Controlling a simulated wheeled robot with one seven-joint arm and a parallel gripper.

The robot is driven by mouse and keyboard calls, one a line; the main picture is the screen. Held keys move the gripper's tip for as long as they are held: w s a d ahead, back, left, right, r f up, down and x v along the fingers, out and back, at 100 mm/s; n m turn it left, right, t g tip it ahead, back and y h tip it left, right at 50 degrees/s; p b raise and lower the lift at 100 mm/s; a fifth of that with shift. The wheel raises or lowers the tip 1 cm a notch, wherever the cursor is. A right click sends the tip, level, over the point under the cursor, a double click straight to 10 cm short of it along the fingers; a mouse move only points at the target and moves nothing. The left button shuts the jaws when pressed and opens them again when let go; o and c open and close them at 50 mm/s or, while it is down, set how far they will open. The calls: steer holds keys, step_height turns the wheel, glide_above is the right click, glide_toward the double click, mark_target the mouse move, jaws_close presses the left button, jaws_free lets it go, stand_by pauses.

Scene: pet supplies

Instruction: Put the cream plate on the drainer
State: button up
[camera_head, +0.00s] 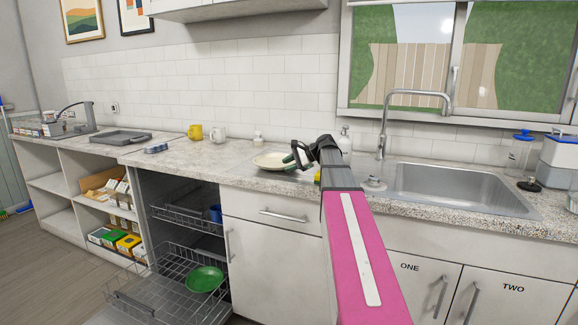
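The cream plate (270,160) lies on the speckled counter near the middle of the view. My gripper (294,160) is at the plate's right edge, with its dark fingers partly in front of the rim. Whether the fingers touch the plate, and how far apart they are, is too small to tell. No drainer is clearly recognisable.
Below, an open dishwasher's racks (150,290) hold a green plate (204,279). The sink (455,190) and tall faucet (384,125) are at right.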

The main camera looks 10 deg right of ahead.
steer(key=v, duration=1.2)
